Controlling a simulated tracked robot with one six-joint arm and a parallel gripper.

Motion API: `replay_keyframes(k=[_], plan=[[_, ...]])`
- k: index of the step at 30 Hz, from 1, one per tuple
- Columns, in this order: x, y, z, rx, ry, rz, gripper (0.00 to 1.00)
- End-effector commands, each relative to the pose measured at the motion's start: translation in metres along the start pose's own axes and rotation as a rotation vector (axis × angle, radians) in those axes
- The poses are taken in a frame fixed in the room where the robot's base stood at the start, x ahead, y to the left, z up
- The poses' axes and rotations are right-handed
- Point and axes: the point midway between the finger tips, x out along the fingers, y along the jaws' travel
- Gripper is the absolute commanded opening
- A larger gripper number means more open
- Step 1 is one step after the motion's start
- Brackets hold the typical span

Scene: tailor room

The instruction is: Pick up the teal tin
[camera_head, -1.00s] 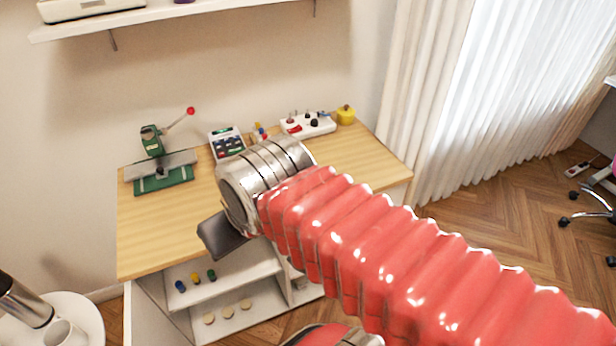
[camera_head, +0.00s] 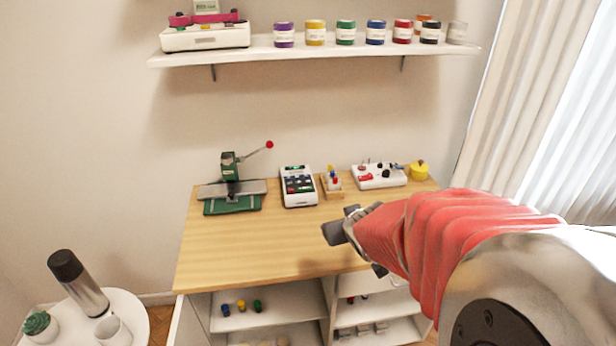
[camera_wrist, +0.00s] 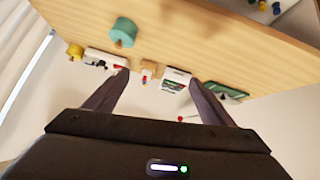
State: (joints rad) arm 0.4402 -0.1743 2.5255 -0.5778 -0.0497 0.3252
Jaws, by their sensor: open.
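The teal tin (camera_wrist: 123,31) stands on the wooden worktop in the wrist view, at the upper left. It is a short, round tin with a lid. In the head view I cannot see it; my arm covers that part of the worktop. My gripper (camera_wrist: 158,78) is open and empty, its two dark fingers spread apart. The tin appears beyond the left fingertip, not between the fingers. In the head view my gripper (camera_head: 345,230) is over the right part of the worktop.
On the worktop (camera_head: 260,245) stand a green press (camera_head: 233,195), a card terminal (camera_head: 298,187), a small wooden holder (camera_head: 332,186), a white control box (camera_head: 380,177) and a yellow tin (camera_head: 419,171). A shelf (camera_head: 350,50) with coloured jars hangs above. The worktop's left front is clear.

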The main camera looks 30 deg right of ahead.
Motion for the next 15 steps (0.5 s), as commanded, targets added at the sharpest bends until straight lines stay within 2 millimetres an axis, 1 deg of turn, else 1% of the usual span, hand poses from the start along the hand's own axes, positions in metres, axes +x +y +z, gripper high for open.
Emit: replay_keyframes(k=[1,5,9,15], plan=[[0.011,0.017,0.006,0.021,0.01,0.041,0.77],[0.035,0.037,0.015,0.035,0.056,0.046,0.77],[0.057,0.056,0.028,0.054,0.106,0.046,0.77],[0.08,0.08,0.051,0.094,0.184,0.036,0.77]])
